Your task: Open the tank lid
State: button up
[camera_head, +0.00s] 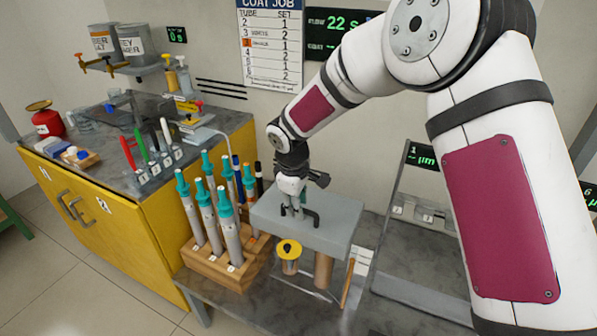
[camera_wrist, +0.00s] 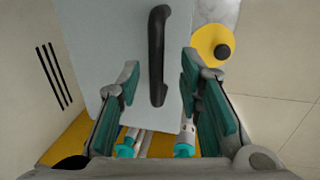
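The tank lid (camera_head: 338,222) is a flat grey slab with a black bar handle (camera_head: 314,217), in the middle of the head view. It also fills the upper middle of the wrist view (camera_wrist: 105,40), where the handle (camera_wrist: 157,55) runs lengthwise. My gripper (camera_head: 296,208) is over the lid, close to the handle. In the wrist view my gripper (camera_wrist: 160,72) is open, one finger on each side of the handle with gaps between. Whether the fingertips touch the lid is unclear. The inside of the tank is hidden.
A wooden rack (camera_head: 238,272) with several teal-topped rods stands close left of the lid. A jar with a yellow top (camera_head: 289,249) stands in front of it. A yellow cabinet (camera_head: 95,205) is at left, a grey frame (camera_head: 408,285) at right.

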notch_tip(320, 180, up, 12)
jog(key=s, duration=0.2)
jog(key=shift+a, duration=0.25)
jog(key=shift+f, duration=0.1)
